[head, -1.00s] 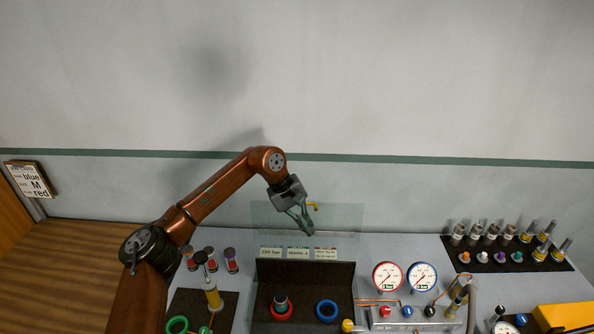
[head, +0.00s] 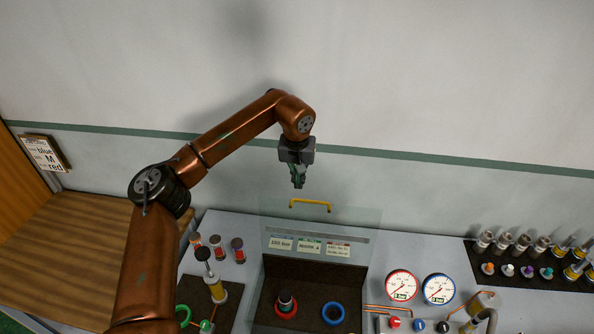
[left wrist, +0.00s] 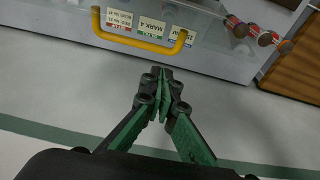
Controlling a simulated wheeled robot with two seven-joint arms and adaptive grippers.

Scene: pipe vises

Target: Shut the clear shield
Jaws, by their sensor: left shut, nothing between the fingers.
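The clear shield (head: 350,222) is a see-through panel standing raised behind a dark-lined bay (head: 310,268). Its yellow handle (head: 310,204) runs along its upper edge. My left gripper (head: 298,184) is shut and empty, pointing down just above the handle in the head view, apart from it. In the left wrist view the yellow handle (left wrist: 140,45) lies just beyond the shut fingertips (left wrist: 164,76), to the left. My right gripper is not in view.
Inside the bay are a red ring (head: 286,311) with a fitting and a blue ring (head: 332,313). Two gauges (head: 402,286) stand to the right. Several small jars (head: 216,245) stand to the left. The wall is behind.

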